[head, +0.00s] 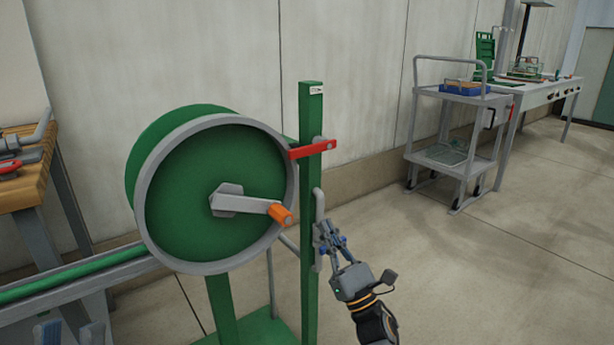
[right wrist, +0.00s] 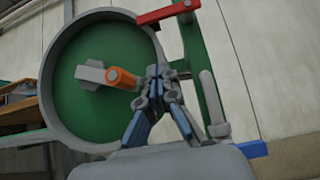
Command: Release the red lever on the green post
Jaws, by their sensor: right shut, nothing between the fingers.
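The red lever (head: 312,149) lies nearly level across the upper part of the green post (head: 311,100), its left end at the reel's rim. It also shows at the top of the right wrist view (right wrist: 168,13). A grey handle (head: 319,204) is on the post below the lever. My right gripper (head: 324,234) is shut and empty beside the post, well below the lever; whether it touches the post or handle I cannot tell. My left gripper (head: 70,331) shows only spread fingertips at the bottom left.
A green reel (head: 190,200) with an orange-knobbed crank (head: 281,215) stands left of the post. A wooden bench (head: 30,192) is at the far left. A grey cart (head: 452,150) and a workbench (head: 545,90) stand at the back right. The floor right of the post is clear.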

